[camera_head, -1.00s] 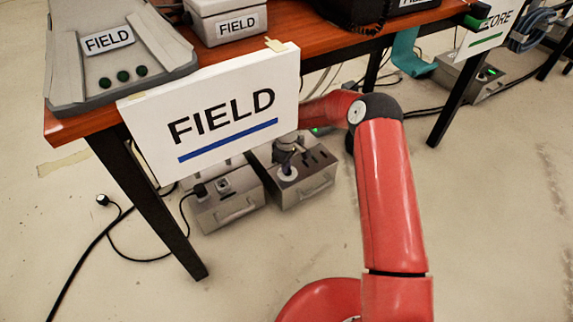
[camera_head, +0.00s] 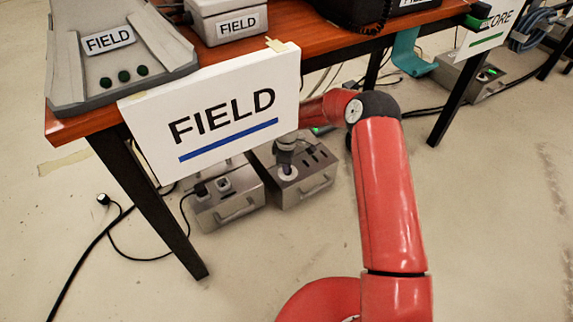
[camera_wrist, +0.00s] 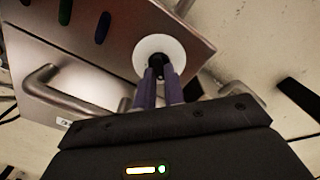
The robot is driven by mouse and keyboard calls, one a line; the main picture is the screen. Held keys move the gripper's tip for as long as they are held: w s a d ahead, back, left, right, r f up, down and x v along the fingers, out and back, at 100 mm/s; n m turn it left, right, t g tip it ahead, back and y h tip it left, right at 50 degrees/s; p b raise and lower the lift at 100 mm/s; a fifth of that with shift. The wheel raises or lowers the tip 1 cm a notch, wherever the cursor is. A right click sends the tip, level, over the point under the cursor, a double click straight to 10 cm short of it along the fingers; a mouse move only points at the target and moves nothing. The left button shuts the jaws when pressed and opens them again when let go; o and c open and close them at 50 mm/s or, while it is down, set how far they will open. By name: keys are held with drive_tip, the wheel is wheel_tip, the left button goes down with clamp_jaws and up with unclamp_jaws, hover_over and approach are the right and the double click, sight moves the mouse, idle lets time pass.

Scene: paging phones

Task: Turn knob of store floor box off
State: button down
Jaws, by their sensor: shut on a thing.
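My gripper (camera_head: 286,162) reaches down under the table behind the FIELD sign, to a grey metal floor box (camera_head: 312,183). In the wrist view, my gripper (camera_wrist: 159,78) is shut on a small dark knob (camera_wrist: 156,62) at the centre of a white round dial (camera_wrist: 160,47). The fingers hide most of the knob, so I cannot tell its setting. The dial (camera_head: 287,173) is small in the head view. Another floor box (camera_head: 486,83) stands at the right under the STORE sign (camera_head: 486,32), apart from my gripper.
A second grey box (camera_head: 228,208) with a handle stands left of the gripped box. The FIELD sign (camera_head: 215,115) hangs from the table edge above. A black table leg (camera_head: 160,210) and a black cable (camera_head: 82,262) are at the left. The floor in front is clear.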

drive_tip(key=c, duration=1.5)
unclamp_jaws()
wheel_tip(320, 180, up, 8)
drive_tip(key=shift+f+p, duration=0.1)
drive_tip(key=shift+p, duration=0.55)
